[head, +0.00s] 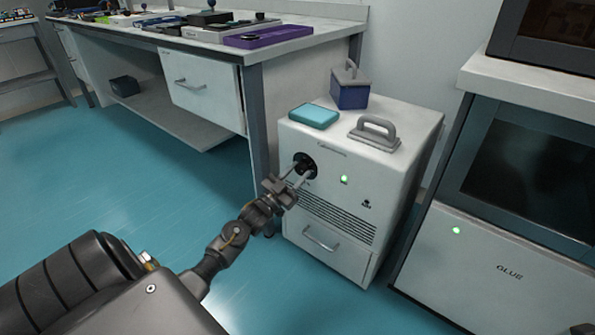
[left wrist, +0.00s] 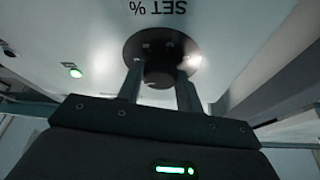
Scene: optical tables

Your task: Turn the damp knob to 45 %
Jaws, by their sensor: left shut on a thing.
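The damp knob is a black round knob (head: 304,165) on a dark disc, on the front of a white cabinet (head: 410,150). In the left wrist view the knob (left wrist: 160,75) sits between the two fingers, under upside-down "SET %" lettering. My left gripper (head: 297,177) reaches the cabinet's front and is shut on the knob; the gripper also shows in the left wrist view (left wrist: 160,92). The knob's setting cannot be read in either view. My right gripper is not in view.
A teal box (head: 313,116), a grey handled block (head: 375,132) and a blue box with a grey handled lid (head: 350,88) sit on the cabinet. A workbench (head: 200,92) stands left, and a unit marked GLUE (head: 480,265) right. Blue floor lies open at left.

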